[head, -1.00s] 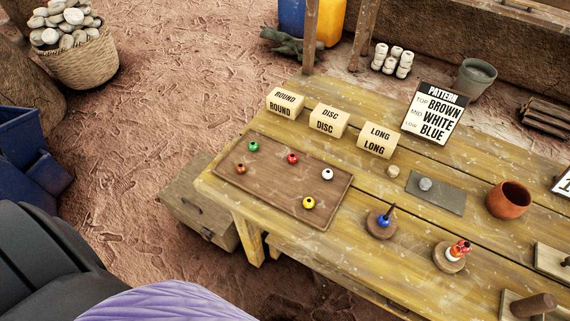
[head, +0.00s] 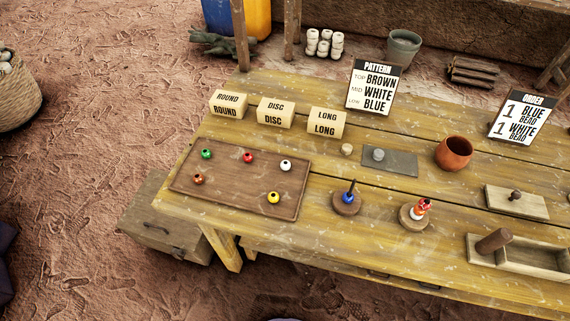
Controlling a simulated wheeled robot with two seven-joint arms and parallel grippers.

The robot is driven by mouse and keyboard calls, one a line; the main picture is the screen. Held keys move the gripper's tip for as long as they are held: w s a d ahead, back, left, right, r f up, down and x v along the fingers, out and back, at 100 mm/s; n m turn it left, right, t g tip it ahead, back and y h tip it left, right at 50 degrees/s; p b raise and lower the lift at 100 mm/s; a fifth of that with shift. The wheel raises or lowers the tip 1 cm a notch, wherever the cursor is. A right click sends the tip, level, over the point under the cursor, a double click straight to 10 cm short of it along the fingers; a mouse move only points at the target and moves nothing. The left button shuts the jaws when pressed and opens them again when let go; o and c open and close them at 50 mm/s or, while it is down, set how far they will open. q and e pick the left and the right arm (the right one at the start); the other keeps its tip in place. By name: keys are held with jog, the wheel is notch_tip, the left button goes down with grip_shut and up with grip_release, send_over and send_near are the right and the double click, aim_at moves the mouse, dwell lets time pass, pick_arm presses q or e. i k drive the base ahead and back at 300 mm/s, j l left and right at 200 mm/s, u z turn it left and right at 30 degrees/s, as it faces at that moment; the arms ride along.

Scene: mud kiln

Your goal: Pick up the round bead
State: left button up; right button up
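Several small beads sit apart on a brown wooden board on the table: a green bead (head: 207,154), a red bead (head: 248,157), a white bead (head: 286,165), a brown bead (head: 198,179) and a yellow bead (head: 273,197). A blue bead (head: 348,197) is around a peg on a round wooden base. A stack of red, orange and white pieces (head: 421,208) stands on another round base. A block labelled ROUND (head: 228,104) stands behind the board (head: 235,184). At this size I cannot tell the bead shapes apart. Neither gripper is in view.
Blocks labelled DISC (head: 275,113) and LONG (head: 326,122) stand beside the ROUND block. A pattern sign (head: 371,88) and an order sign (head: 523,118) stand at the back. A clay pot (head: 453,153) and a grey slab (head: 400,162) are right of the board. The table's front strip is clear.

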aim_at(285, 165)
jog(key=j+z, duration=1.25)
jog(key=k+j+z, duration=0.15)
jog(key=j+z, duration=0.25)
